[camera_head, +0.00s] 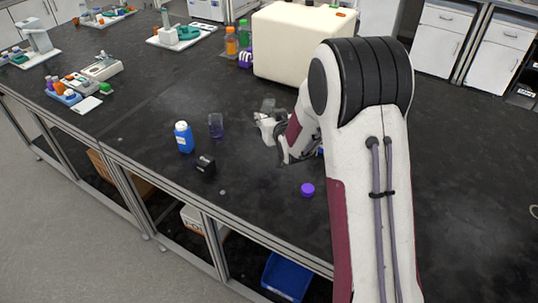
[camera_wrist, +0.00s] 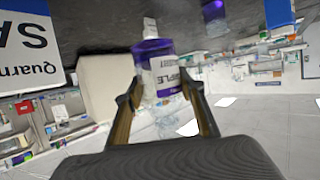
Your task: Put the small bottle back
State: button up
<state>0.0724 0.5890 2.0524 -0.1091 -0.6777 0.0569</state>
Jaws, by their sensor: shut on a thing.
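The small bottle (camera_wrist: 158,68) is clear with purple parts and a white printed label. It sits between the two fingers of my gripper (camera_wrist: 160,103) in the wrist view, and the gripper is shut on it. In the head view my gripper (camera_head: 272,128) is low over the black bench, in front of the cream box. The bottle is mostly hidden there by the gripper and arm. I cannot tell whether its base touches the bench.
A blue bottle with a white cap (camera_head: 184,139), a purple beaker (camera_head: 216,126) and a small black block (camera_head: 205,165) stand left of my gripper. A purple cap (camera_head: 307,190) lies nearer. The cream box (camera_head: 300,45) and orange bottles (camera_head: 231,42) are behind.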

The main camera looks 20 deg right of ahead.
jog(key=shift+f, duration=0.1)
jog(key=shift+f, duration=3)
jog(key=shift+f, duration=0.15)
jog(key=shift+f, duration=1.75)
jog(key=shift+f, duration=0.15)
jog(key=o, duration=1.2)
jog(key=shift+o, duration=0.2)
